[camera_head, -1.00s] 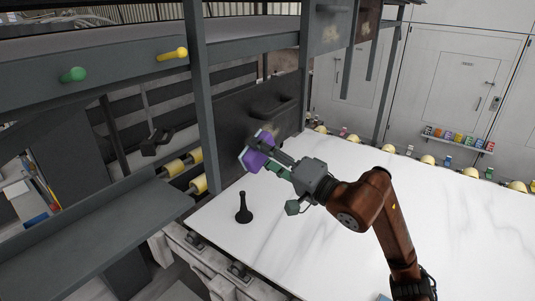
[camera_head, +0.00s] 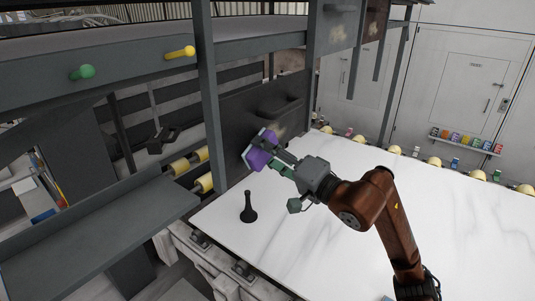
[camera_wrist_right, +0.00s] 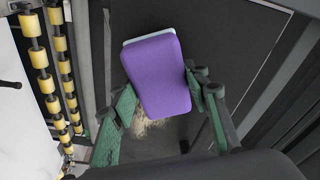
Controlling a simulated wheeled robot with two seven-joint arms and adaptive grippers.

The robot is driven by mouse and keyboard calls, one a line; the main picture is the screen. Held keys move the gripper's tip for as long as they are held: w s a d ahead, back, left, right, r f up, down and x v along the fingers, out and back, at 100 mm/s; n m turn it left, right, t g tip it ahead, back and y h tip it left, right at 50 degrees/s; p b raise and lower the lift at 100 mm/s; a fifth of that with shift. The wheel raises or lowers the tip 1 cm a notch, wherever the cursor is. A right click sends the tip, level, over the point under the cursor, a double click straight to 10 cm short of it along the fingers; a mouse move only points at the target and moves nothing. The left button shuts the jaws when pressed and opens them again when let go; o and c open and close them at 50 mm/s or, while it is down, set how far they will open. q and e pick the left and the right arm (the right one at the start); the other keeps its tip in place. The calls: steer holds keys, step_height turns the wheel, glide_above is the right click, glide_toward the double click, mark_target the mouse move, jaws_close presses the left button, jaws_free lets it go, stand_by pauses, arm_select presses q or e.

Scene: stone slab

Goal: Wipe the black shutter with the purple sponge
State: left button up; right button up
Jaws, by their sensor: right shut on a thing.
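The purple sponge (camera_head: 260,154) has a pale backing and is held tilted by my right gripper (camera_head: 270,155), at the left part of the white slab. In the right wrist view the sponge (camera_wrist_right: 158,75) sits between the two green fingers of the gripper (camera_wrist_right: 162,95), which is shut on it. The black shutter (camera_head: 240,112) is a dark upright panel with a handle, behind the sponge. It fills the background of the wrist view (camera_wrist_right: 225,45). A pale smudge (camera_head: 278,131) shows on it beside the sponge; part is hidden. I cannot tell whether the sponge touches the shutter. My left gripper is out of view.
A black pawn-shaped object (camera_head: 248,209) stands on the white slab (camera_head: 330,235), left of my right arm. A grey post (camera_head: 210,100) and a grey ledge (camera_head: 100,235) border the left side. Yellow rollers (camera_head: 203,183) lie beside the slab. The slab's middle is largely clear.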

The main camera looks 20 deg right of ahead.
mark_target(280, 129)
steer(key=shift+w+a, duration=0.4)
steer(key=shift+w, duration=0.05)
steer(key=shift+w+d+f+b, duration=0.1)
steer(key=shift+w+d+b, duration=0.6)
steer(key=shift+d, duration=0.25)
steer(key=shift+w+d, duration=0.3)
steer(key=shift+d, duration=0.25)
steer(key=shift+w+d+b, duration=0.6)
steer(key=shift+w+d, duration=0.05)
steer(key=shift+w+d+b, duration=0.35)
steer(key=shift+w+d, duration=0.6)
steer(key=shift+d, duration=0.25)
steer(key=shift+w+d+b, duration=0.35)
steer(key=shift+w+d, duration=0.55)
steer(key=shift+d, duration=0.3)
steer(key=shift+w+d, duration=0.75)
steer(key=shift+d, duration=0.2)
steer(key=shift+w+d, duration=0.7)
steer(key=shift+d, duration=0.2)
steer(key=shift+b, duration=0.45)
steer(key=shift+s+a+b, duration=0.25)
steer(key=shift+s+a, duration=0.25)
steer(key=shift+a, duration=0.2)
steer(key=shift+s+a+b, duration=0.2)
steer(key=shift+s+a, duration=0.3)
steer(key=shift+a, duration=0.15)
